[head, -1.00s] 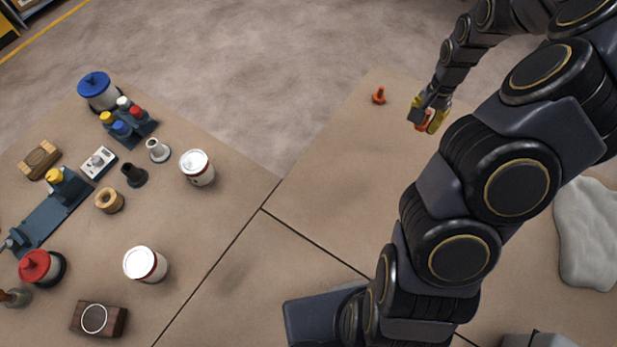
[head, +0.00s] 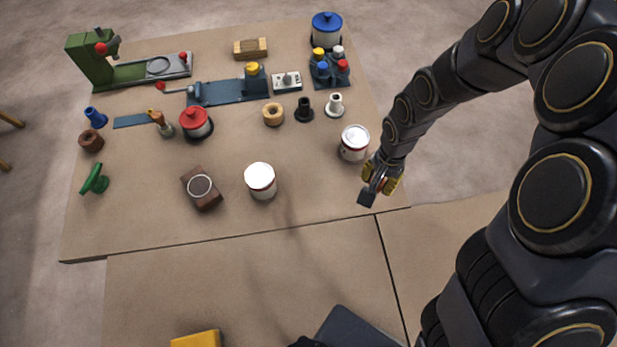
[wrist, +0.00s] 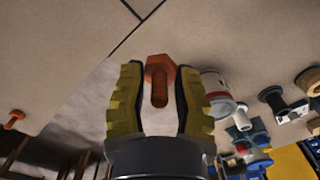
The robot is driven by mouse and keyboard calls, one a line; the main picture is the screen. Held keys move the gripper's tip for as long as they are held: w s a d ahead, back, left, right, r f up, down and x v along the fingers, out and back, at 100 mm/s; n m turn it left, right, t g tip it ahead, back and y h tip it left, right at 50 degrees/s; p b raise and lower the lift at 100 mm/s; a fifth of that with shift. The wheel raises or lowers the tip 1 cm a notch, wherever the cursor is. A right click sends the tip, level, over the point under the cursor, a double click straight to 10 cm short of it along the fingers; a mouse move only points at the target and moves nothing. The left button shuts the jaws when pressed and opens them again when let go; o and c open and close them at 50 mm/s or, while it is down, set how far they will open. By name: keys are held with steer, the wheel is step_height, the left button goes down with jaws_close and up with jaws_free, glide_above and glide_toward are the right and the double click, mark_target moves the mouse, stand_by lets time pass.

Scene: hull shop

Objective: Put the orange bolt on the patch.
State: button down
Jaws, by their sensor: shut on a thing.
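My gripper (head: 382,180) is at the right end of the cluttered table, just below a white and red can. In the wrist view its yellow fingers (wrist: 160,100) are closed around an orange bolt (wrist: 158,82), hex head toward the fingertips. A second orange bolt-like piece (wrist: 14,119) lies apart at the left of the wrist view. A flat blue strip (head: 130,121) lies at the table's left; I cannot tell if it is the patch.
The can (head: 355,143) stands close to my gripper, another can (head: 260,181) further left. A dark spool (head: 304,110), a white spool (head: 335,105), a wooden ring (head: 273,114) and a red-lidded pot (head: 195,123) stand behind.

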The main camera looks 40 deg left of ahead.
mark_target(369, 184)
steer(key=shift+s+a, duration=0.65)
steer(key=shift+f, duration=4.1)
steer(key=c, duration=0.8)
jaws_free()
steer(key=shift+f, duration=0.1)
step_height(369, 184, up, 12)
steer(key=shift+w+f, duration=0.15)
steer(key=shift+f, duration=0.1)
steer(key=shift+r, duration=0.4)
steer(key=shift+d+r, duration=0.1)
steer(key=shift+d, duration=0.05)
